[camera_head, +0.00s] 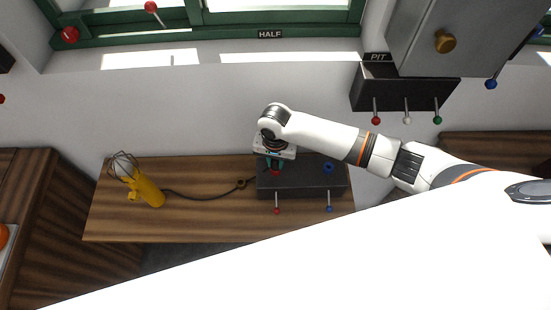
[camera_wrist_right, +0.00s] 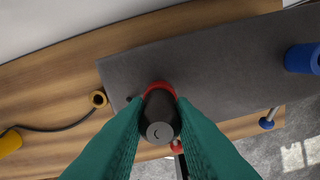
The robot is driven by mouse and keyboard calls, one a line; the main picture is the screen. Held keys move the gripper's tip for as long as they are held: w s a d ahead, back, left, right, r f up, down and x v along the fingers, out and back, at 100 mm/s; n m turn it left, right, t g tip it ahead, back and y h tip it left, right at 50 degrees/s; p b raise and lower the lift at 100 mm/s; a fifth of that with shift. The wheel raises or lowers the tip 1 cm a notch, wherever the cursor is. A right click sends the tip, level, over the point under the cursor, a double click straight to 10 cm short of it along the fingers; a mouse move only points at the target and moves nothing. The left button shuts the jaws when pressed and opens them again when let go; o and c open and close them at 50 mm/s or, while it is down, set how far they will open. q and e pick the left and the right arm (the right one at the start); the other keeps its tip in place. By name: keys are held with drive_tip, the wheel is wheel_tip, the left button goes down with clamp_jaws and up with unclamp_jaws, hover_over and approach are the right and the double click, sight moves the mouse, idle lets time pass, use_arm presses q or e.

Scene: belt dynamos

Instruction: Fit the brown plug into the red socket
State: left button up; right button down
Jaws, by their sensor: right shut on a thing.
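The dark, brownish-grey plug (camera_wrist_right: 160,130) is between the green fingers of my right gripper (camera_wrist_right: 160,140) in the right wrist view. The fingers are shut on its sides, and its round end with a small hole faces the camera. The red socket (camera_wrist_right: 158,87) shows as a red rim behind the plug, on the dark box (camera_wrist_right: 220,65). The plug overlaps the socket in this view; I cannot tell how deep it sits. In the head view my right gripper (camera_head: 275,163) reaches down over the left part of the box. My left gripper is not in view.
A blue socket (camera_wrist_right: 302,58) sits farther right on the box. Red (camera_head: 277,211) and blue (camera_head: 329,209) levers stick out in front. A yellow caged lamp (camera_head: 150,192) lies left, its cable running to a brown-yellow ring (camera_head: 241,183) beside the box. The wooden bench (camera_head: 115,225) is otherwise clear.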

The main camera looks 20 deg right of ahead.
sight(276, 161)
drive_tip(key=shift+f, duration=0.15)
drive_tip(key=c, duration=1.1)
unclamp_jaws()
drive_tip(key=shift+c, duration=0.2)
wheel_tip(276, 161, up, 12)
drive_tip(key=b, duration=0.2)
drive_tip(key=shift+s, duration=0.1)
